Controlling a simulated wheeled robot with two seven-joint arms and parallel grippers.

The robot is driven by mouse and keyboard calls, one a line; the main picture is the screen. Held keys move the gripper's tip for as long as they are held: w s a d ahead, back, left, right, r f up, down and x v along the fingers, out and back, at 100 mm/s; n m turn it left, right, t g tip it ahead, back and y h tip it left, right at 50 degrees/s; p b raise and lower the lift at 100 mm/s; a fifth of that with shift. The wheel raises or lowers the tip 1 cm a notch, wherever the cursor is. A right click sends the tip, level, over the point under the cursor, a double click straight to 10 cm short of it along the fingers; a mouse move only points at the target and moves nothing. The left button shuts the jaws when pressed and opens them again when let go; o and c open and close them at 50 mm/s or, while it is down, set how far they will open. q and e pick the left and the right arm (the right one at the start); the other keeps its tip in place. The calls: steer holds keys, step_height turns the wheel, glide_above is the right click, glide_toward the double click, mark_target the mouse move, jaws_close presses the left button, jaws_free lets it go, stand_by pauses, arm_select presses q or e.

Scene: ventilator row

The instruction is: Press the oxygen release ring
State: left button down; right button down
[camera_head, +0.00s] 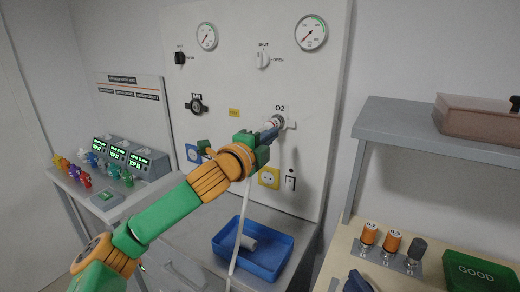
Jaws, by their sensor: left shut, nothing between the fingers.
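The O2 outlet (286,122) is on the white wall panel, under the "O2" label, with a light round ring. A pale probe with a red mark (270,125) sits at its front left. The gripper hides part of the outlet's lower left side. A white hose (240,222) hangs down behind my left arm. My right gripper is not in view.
A blue tray (283,243) with a white roll stands below on a grey surface. The AIR outlet (196,105), two gauges and two shut-off knobs are on the panel. A grey shelf (400,115) juts out at right. Monitors and coloured connectors stand at left.

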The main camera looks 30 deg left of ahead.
arm_select(q)
steer(key=s+b, duration=0.1)
steer(key=s, duration=0.3)
steer(key=shift+d, duration=0.1)
steer(key=shift+s, duration=0.2)
stand_by(0.5)
